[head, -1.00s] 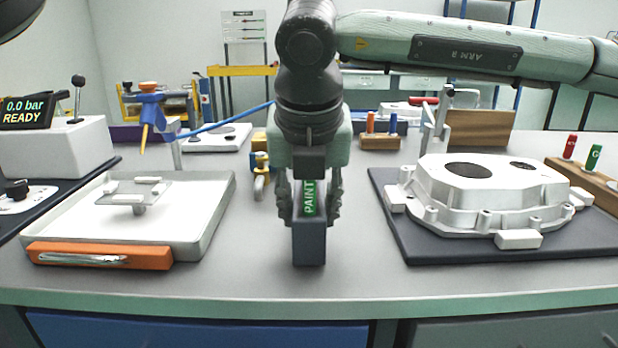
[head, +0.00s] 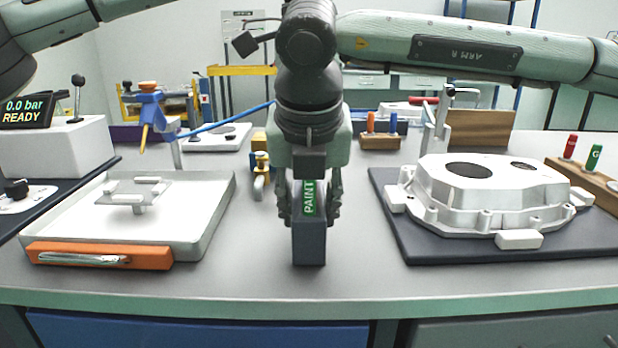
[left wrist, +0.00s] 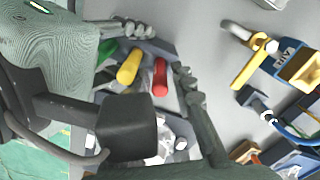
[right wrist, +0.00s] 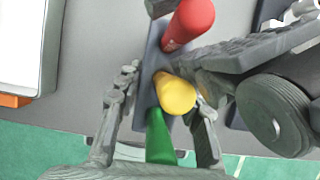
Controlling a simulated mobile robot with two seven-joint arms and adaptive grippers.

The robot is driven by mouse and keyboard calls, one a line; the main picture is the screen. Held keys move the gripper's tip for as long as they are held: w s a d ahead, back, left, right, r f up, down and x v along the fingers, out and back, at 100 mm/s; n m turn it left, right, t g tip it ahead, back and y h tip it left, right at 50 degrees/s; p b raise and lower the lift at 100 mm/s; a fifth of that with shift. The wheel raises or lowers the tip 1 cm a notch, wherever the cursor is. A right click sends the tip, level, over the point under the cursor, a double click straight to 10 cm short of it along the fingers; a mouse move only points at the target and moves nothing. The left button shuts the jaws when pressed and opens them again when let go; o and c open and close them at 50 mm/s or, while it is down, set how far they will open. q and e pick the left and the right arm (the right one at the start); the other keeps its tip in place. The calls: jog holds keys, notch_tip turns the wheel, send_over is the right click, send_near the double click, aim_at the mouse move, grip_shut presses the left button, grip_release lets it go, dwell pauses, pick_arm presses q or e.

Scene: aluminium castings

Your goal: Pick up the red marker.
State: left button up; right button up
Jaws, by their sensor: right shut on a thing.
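The red marker (right wrist: 190,20) stands in a dark narrow holder (head: 310,248) beside a yellow marker (right wrist: 175,95) and a green marker (right wrist: 160,138). The red marker also shows in the left wrist view (left wrist: 160,77); in the head view my right gripper hides it. My right gripper (head: 308,205) is shut on the holder, a finger along each side. My left gripper (right wrist: 235,58) is beside the red marker. In the left wrist view one finger stands close to the marker with a slight gap; the other seems hidden behind my right wrist's camera.
A white tray (head: 215,220) with an orange front block (head: 150,258) lies left. A casting (head: 480,195) sits on a dark mat (head: 420,250) at right. A wooden rack (head: 595,188) holds another red pen (head: 571,145) and a green one.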

pick_arm(q)
jog(key=shift+c, duration=0.4)
grip_shut()
notch_tip(320, 180, up, 10)
jog(key=shift+r, duration=0.1)
pick_arm(e)
jog(key=o, duration=1.3)
jog(key=shift+r, duration=0.1)
